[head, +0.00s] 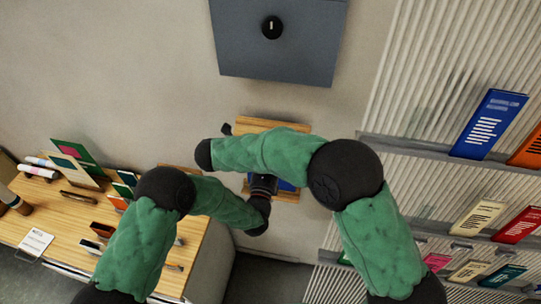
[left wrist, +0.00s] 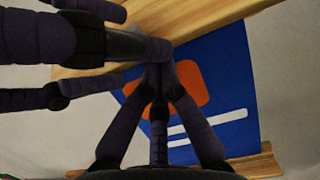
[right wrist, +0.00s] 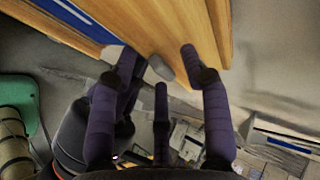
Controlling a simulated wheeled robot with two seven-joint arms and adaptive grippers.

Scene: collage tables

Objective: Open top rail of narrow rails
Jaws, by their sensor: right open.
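Two narrow wooden rails are on the wall, the upper rail (head: 268,123) and the lower rail (head: 285,196). A blue poster with an orange shape and white lines (left wrist: 228,80) lies between them. My left gripper (head: 264,184) has its fingers drawn together on the poster, close to a rail (left wrist: 215,20); the exact contact is hidden. My right gripper (right wrist: 160,75) is open, its fingers spread about the end of a wooden rail (right wrist: 165,30), where a grey clip (right wrist: 161,67) shows. My right arm hides most of this gripper in the head view.
A grey-blue panel with a black knob (head: 280,50) is above on the wall. A wooden table with cards (head: 60,215) stands at left. Ribbed shelves with booklets (head: 485,130) are at right. My right forearm crosses in front of the rails, and the two grippers are close together.

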